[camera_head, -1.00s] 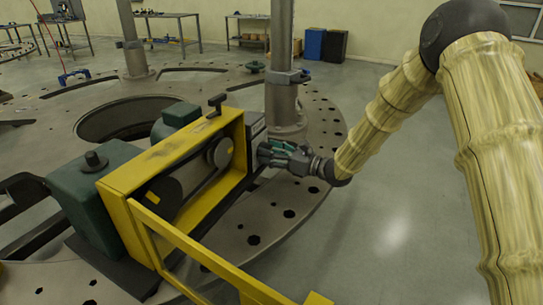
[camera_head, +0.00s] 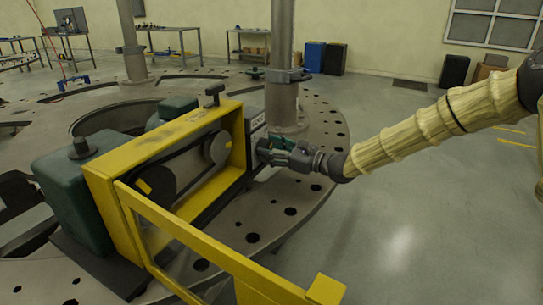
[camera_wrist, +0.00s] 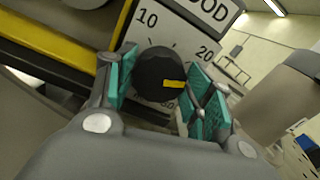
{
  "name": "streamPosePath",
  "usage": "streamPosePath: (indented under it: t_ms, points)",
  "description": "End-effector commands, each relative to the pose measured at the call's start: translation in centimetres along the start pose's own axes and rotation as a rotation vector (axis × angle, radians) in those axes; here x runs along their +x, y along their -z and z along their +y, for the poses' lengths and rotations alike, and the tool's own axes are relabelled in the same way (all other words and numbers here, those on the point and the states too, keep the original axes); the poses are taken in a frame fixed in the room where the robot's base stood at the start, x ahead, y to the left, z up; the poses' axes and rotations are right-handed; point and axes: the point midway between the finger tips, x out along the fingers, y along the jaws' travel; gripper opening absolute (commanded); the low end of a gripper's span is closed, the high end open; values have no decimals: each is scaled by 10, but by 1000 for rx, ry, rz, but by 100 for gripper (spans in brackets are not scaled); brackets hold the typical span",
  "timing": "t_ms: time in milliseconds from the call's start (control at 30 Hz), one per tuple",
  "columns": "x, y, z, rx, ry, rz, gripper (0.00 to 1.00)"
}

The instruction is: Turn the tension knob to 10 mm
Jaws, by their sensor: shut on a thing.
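The tension knob (camera_wrist: 160,74) is black and round with a yellow pointer mark, on a white dial plate (camera_wrist: 180,22). In the wrist view the mark points right, a little below the 20; the 10 is at upper left. A lower number is partly hidden. My gripper (camera_wrist: 163,92), with teal finger pads, is shut on the knob, one pad at each side. In the head view my gripper (camera_head: 268,150) is at the right end of the yellow machine frame (camera_head: 165,140) and hides the knob.
The machine stands on a round metal plate (camera_head: 290,210) with many holes. A grey post (camera_head: 281,60) rises close behind my gripper. A yellow rail (camera_head: 220,255) runs across the front. The floor at the right is clear.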

Motion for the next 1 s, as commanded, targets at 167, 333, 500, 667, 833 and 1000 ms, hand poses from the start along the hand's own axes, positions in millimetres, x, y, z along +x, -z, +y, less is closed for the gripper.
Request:
streamPosePath:
  t_ms: [167,333,500,667,833,1000]
  points:
    - [-1,5,-1,-89,4,-4,28]
    - [-1,7,0,-203,4,-5,28]
    - [-1,8,1,-328,3,-8,28]
    - [-1,8,1,-443,3,-11,28]
    - [-1,8,1,-560,2,-12,28]
    - [-1,9,2,-676,2,-15,28]
